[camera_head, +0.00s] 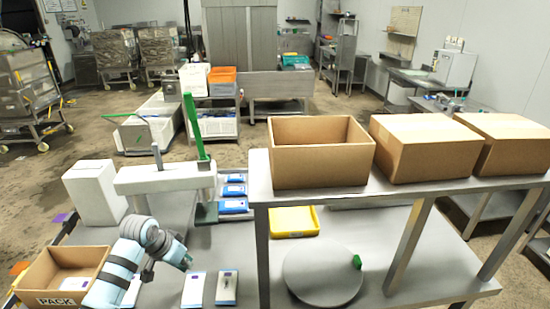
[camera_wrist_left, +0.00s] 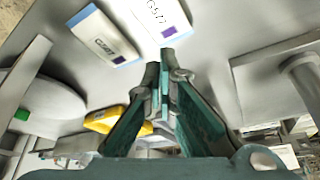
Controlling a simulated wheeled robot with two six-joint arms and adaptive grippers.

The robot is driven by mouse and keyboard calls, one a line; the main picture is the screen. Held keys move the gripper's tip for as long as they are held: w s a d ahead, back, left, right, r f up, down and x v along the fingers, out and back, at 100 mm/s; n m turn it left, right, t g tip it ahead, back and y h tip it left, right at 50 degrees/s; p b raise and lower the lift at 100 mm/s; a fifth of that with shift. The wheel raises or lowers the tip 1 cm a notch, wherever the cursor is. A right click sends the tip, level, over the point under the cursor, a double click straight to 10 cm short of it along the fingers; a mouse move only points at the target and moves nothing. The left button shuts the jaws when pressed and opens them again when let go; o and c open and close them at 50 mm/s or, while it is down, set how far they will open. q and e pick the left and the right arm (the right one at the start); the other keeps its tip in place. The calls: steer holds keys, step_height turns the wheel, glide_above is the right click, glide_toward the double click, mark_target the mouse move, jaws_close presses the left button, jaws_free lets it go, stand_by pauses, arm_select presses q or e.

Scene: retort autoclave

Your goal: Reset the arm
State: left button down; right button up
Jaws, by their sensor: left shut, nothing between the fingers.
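My left arm comes in from the lower left in the head view, and its gripper (camera_head: 186,262) is above the table behind two flat pouches. In the left wrist view the gripper (camera_wrist_left: 166,62) is shut and empty, its fingers together. One white and blue pouch (camera_head: 193,289) and another pouch (camera_head: 227,287) lie flat on the table. Both pouches also show in the left wrist view, one at upper left (camera_wrist_left: 104,37) and one at top middle (camera_wrist_left: 158,17). My right gripper is in neither view.
An open box marked PACK (camera_head: 57,277) stands at the lower left. A grey round plate (camera_head: 322,275) and a yellow tray (camera_head: 293,222) are on the table. A raised metal shelf (camera_head: 400,190) carries cardboard boxes. A white press-like device (camera_head: 165,177) stands behind my arm.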

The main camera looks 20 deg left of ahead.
arm_select(q)
steer(key=shift+m+g, duration=0.3)
steer(key=shift+g, duration=0.1)
steer(key=s+d+f, duration=0.1)
steer(key=s+f, duration=0.1)
steer(key=s+d+f, duration=0.1)
steer(key=s+d, duration=0.1)
steer(key=s+d+f, duration=0.2)
steer(key=shift+s+d+f, duration=0.1)
steer(key=shift+s+f, duration=0.2)
steer(key=s+d+n+y, duration=0.1)
steer(key=s+d, duration=0.3)
steer(key=s, duration=0.7)
steer(key=s+d+n+y, duration=0.1)
steer(key=s+d, duration=0.3)
steer(key=s, duration=0.6)
step_height(320, 180, down, 22)
steer(key=s+a+g+b, duration=0.1)
steer(key=s+a+b, duration=0.1)
steer(key=b, duration=0.1)
steer(key=s+f+g+b, duration=0.1)
steer(key=s+f, duration=1.2)
steer(key=f, duration=0.1)
steer(key=shift+s+a+f+g, duration=0.3)
steer(key=shift+f, duration=0.05)
